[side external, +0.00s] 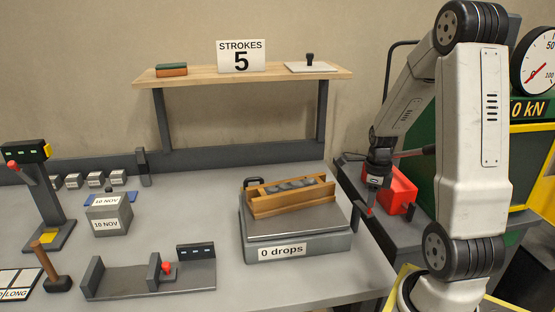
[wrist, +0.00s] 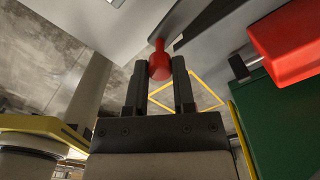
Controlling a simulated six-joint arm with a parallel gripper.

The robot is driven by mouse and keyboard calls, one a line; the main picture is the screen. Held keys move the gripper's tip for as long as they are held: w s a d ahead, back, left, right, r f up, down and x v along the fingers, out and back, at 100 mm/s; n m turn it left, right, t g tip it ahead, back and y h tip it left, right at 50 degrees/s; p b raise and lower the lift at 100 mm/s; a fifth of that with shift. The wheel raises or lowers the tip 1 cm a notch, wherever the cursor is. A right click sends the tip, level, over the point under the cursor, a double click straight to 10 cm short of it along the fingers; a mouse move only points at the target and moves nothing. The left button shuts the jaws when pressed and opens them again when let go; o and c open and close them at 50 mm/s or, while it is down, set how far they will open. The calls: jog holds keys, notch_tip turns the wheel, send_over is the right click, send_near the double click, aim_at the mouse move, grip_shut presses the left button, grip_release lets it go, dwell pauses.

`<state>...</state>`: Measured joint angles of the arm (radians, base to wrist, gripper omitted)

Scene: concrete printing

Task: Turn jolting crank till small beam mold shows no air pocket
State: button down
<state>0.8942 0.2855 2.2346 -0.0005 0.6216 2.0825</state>
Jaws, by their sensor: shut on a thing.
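The small beam mold (side external: 265,208) is a wooden trough on the grey jolting table (side external: 325,247), whose label reads "0 drops". Grey, lumpy concrete (side external: 290,186) fills its top; I cannot tell where any air pocket is. My gripper (side external: 370,200) is to the right of the jolting table, pointing down. In the wrist view my gripper (wrist: 159,75) is shut on the red crank knob (wrist: 160,60), which sits between the two fingers by a dark bar. The rest of the crank is largely hidden in the side view.
A red box (side external: 398,188) stands just right of my gripper, by the green press. A shelf (side external: 190,77) behind carries a "STROKES 5" sign (side external: 241,57). A grey cube (side external: 108,218) and a beam fixture (side external: 130,283) are to the left on the bench.

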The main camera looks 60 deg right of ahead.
jog(key=shift+w+a+m, duration=0.25)
jog(key=shift+m, duration=0.45)
jog(key=shift+w+a+m, duration=0.25)
jog(key=shift+m, duration=0.45)
jog(key=shift+c, duration=2.2)
grip_release()
jog(key=shift+r, duration=0.15)
notch_tip(320, 180, up, 8)
jog(key=shift+f, duration=0.25)
jog(key=shift+a, duration=0.1)
